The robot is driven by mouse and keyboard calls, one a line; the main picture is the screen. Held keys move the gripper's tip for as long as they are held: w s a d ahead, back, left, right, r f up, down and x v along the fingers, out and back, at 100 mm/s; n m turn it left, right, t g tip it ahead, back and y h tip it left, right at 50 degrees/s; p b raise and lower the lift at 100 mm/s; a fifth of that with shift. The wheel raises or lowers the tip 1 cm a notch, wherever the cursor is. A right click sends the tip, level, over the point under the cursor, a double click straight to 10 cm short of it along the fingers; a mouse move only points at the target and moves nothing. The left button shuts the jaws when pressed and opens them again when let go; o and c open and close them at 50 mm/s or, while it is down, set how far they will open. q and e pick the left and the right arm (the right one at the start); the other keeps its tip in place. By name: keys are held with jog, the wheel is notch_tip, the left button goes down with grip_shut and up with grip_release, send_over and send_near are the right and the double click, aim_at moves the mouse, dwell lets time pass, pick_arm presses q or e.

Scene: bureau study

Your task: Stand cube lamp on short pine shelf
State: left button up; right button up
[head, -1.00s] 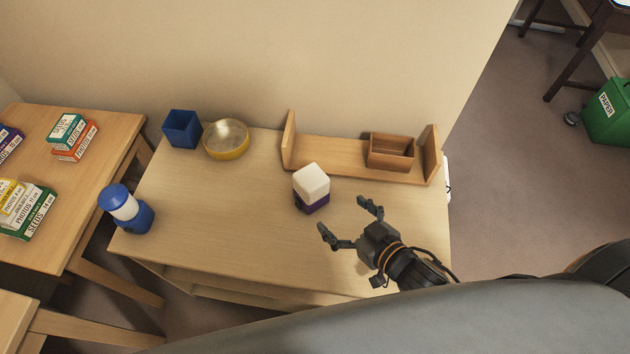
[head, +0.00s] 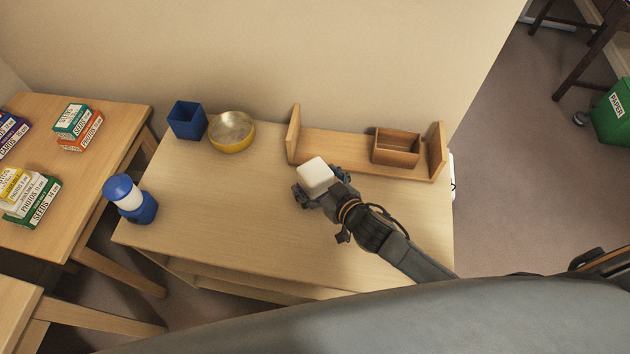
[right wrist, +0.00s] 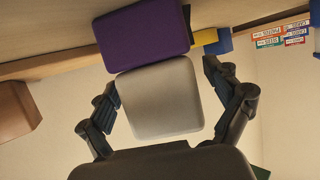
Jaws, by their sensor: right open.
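The cube lamp (head: 316,175), a white block on a purple base, stands on the desk in front of the short pine shelf (head: 340,149). In the head view its base is hidden behind my right gripper (head: 321,184). The right wrist view, which looks upside down, shows the purple base (right wrist: 143,38) and the white block (right wrist: 160,105). There the fingers are open on either side of the white block; I see a gap at the right finger, and contact at the left is unclear. My left gripper is not in view.
A small wooden box (head: 396,160) fills the shelf's right part; its left and middle are bare. A blue cup (head: 187,121) and yellow bowl (head: 232,132) stand at the desk's back left, a blue lantern (head: 130,199) at its left edge. The desk's front is clear.

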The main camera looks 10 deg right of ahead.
aim_at(319, 177)
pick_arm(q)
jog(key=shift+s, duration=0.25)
pick_arm(e)
jog(key=shift+c, duration=0.2)
jog(key=c, duration=1.4)
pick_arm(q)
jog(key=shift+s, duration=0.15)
